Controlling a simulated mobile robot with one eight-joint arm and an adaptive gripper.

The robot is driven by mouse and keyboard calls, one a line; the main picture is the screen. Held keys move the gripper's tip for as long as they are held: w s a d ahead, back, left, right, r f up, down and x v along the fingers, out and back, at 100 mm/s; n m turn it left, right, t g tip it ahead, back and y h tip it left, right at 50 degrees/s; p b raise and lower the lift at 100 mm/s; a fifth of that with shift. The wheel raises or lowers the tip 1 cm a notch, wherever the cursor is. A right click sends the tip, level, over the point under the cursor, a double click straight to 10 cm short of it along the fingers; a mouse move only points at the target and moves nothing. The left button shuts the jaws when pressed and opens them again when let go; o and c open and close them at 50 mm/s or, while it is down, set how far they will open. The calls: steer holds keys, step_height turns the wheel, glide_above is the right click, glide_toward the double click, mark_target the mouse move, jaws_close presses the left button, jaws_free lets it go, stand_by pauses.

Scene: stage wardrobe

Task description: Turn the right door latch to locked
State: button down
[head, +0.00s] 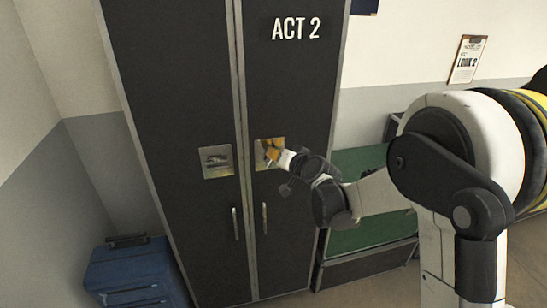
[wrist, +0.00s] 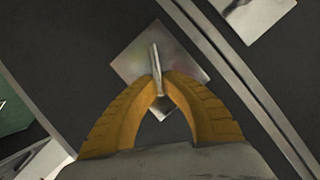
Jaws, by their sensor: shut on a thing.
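The right door latch is a metal plate (wrist: 185,52) with a thin raised handle (wrist: 155,62). In the head view its plate (head: 275,146) sits on the right wardrobe door (head: 290,75), marked ACT 2, and is partly hidden by my gripper (head: 271,153). In the wrist view the yellow fingers of my gripper (wrist: 160,88) are shut on the latch handle, one on each side. The handle looks nearly upright in the wrist view, while the plate looks tilted there. The handle's angle on the door cannot be made out in the head view.
The left latch plate (head: 216,161) is on the left door, with its handle about level. Two pull handles, left (head: 236,223) and right (head: 264,218), hang lower. A blue case (head: 135,275) stands at the lower left. A green-topped case (head: 350,240) stands right of the wardrobe.

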steer(key=m+y+b, duration=0.1)
steer(key=m+b, duration=0.1)
steer(key=m, duration=0.1)
steer(key=f+m+y+b, duration=0.1)
steer(key=m+y+b, duration=0.1)
steer(key=m, duration=0.1)
steer(key=d+m+t+y+b, duration=0.1)
steer(key=m+b, duration=0.1)
steer(key=m, duration=0.1)
steer(key=shift+w+f+y+b, duration=0.15)
steer(key=shift+f+y+b, duration=0.15)
steer(key=shift+f+b, duration=0.1)
stand_by(0.5)
steer(key=c, duration=1.5)
jaws_free()
steer(key=shift+a, duration=0.1)
steer(key=v, duration=1.2)
steer(key=shift+f, duration=0.25)
